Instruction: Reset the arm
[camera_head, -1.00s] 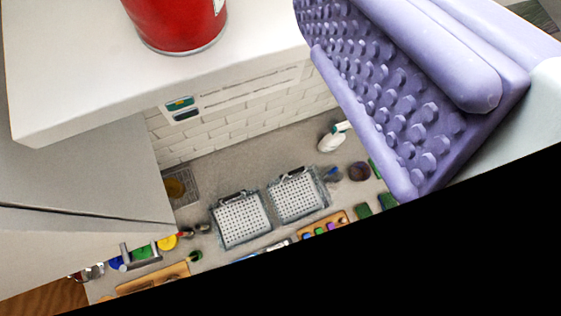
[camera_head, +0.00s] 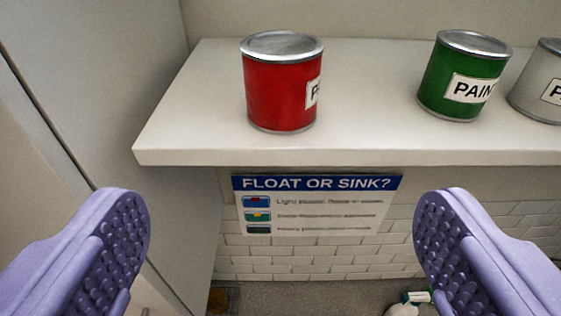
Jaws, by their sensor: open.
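My gripper (camera_head: 282,228) shows as two purple studded fingers, one at the lower left and one at the lower right. The fingers are wide apart with nothing between them. Behind the gap is a tiled wall with a sign. No held object is in view.
A white shelf (camera_head: 372,100) crosses ahead, holding a red paint can (camera_head: 278,95), a green paint can (camera_head: 462,76) and a grey can (camera_head: 538,88). A "FLOAT OR SINK?" sign (camera_head: 315,206) hangs below. A tall pale panel (camera_head: 80,110) stands left. A white bottle (camera_head: 404,308) is low right.

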